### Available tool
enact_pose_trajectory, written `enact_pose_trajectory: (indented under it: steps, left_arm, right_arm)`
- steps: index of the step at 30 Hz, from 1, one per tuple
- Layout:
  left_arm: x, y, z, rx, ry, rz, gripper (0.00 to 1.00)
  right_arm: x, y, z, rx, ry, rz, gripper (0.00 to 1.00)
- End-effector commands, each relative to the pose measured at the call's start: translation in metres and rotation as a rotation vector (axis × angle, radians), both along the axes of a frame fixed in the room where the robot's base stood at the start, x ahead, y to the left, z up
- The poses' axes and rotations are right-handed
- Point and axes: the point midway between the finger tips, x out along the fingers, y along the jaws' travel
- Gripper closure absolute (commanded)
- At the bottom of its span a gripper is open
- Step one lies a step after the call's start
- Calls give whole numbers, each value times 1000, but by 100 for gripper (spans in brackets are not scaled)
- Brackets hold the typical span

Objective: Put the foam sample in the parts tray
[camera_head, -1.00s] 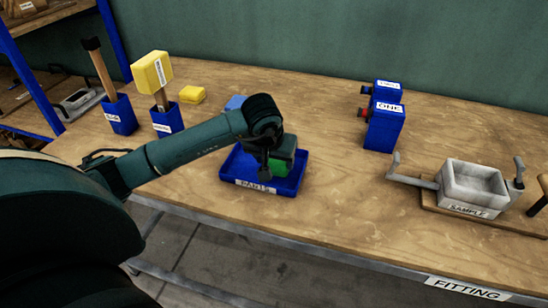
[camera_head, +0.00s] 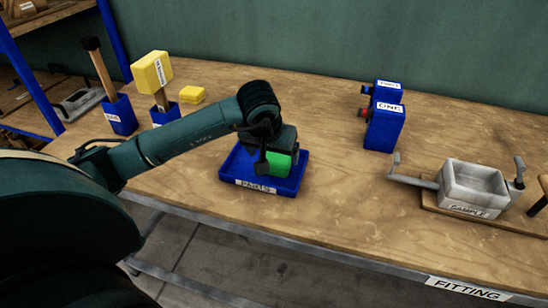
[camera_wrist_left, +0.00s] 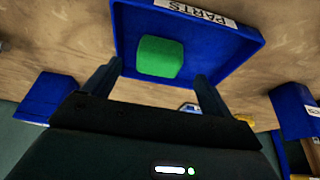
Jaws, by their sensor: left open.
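A green block (camera_head: 281,165), which looks like the foam sample, lies inside the blue parts tray (camera_head: 240,184) labelled PARTS. In the left wrist view the block (camera_wrist_left: 160,57) rests on the tray floor, inside the walls of the tray (camera_wrist_left: 262,40). My left gripper (camera_head: 270,155) is over the tray, pointing down and partly covering the block. In the left wrist view its two fingers (camera_wrist_left: 158,75) are spread wide, with clear space between each finger and the block. My right gripper is not in view.
A grey SAMPLE press box (camera_head: 472,185) with handles stands at the right. The table between tray and press is clear.

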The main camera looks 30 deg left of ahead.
Motion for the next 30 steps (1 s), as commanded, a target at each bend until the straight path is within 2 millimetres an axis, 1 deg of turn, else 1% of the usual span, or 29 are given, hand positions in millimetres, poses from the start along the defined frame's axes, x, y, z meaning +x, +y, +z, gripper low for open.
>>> enact_pose_trajectory:
  steps: [1,6,9,12,17,30]
  left_arm:
    - [-3,-1,13,1,-7,0,16]
    - [-17,-4,46,1,-6,-1,16]
    - [-24,-6,62,0,-4,0,16]
    - [-28,-7,72,-1,-2,1,16]
    - [-32,-8,80,0,0,1,16]
    - [-32,-8,80,-1,1,1,16]
  right_arm:
    - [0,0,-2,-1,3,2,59]
    - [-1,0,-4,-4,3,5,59]
    - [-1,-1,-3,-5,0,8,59]
    - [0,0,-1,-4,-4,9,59]
    - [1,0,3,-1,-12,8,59]
    - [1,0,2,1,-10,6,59]
